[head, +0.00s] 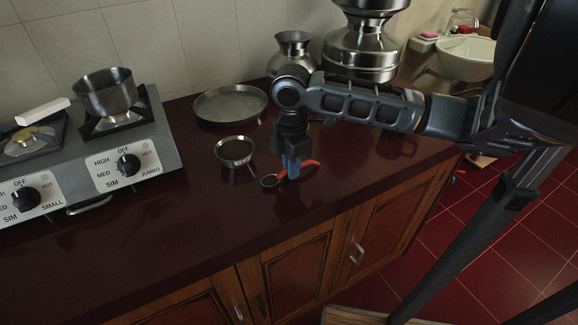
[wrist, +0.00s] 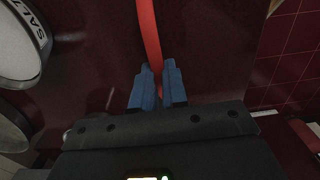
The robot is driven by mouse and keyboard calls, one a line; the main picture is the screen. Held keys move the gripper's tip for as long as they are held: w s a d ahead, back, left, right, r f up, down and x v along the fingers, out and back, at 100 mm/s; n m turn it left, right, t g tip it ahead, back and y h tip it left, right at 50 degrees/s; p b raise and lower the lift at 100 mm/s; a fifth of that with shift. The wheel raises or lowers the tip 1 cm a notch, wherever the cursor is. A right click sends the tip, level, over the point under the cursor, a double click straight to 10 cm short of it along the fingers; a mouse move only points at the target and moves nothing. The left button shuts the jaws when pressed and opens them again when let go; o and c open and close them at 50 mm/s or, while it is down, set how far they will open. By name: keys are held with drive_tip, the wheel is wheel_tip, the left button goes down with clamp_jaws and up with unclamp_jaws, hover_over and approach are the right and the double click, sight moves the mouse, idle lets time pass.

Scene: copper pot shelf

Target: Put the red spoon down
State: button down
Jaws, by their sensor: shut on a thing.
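My gripper (head: 291,167) points down with blue fingers shut on the spoon's handle. In the wrist view, the red handle (wrist: 149,38) runs from the top edge down between the blue fingertips (wrist: 159,78). The spoon is low over the dark red countertop (head: 190,215); I cannot tell whether it touches.
A small metal bowl (head: 234,151) and a wide shallow pan (head: 231,104) stand left of my gripper. Metal pots (head: 362,45) are behind. A stove (head: 150,130) with a saucepan (head: 106,92) is at left. The countertop in front is clear to its edge. A round SALT-labelled container (wrist: 20,45) shows in the wrist view.

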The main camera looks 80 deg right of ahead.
drive_tip(key=shift+f, duration=0.2)
drive_tip(key=c, duration=1.2)
unclamp_jaws()
drive_tip(key=shift+o, duration=0.2)
drive_tip(key=shift+r, duration=0.15)
wheel_tip(320, 180, up, 12)
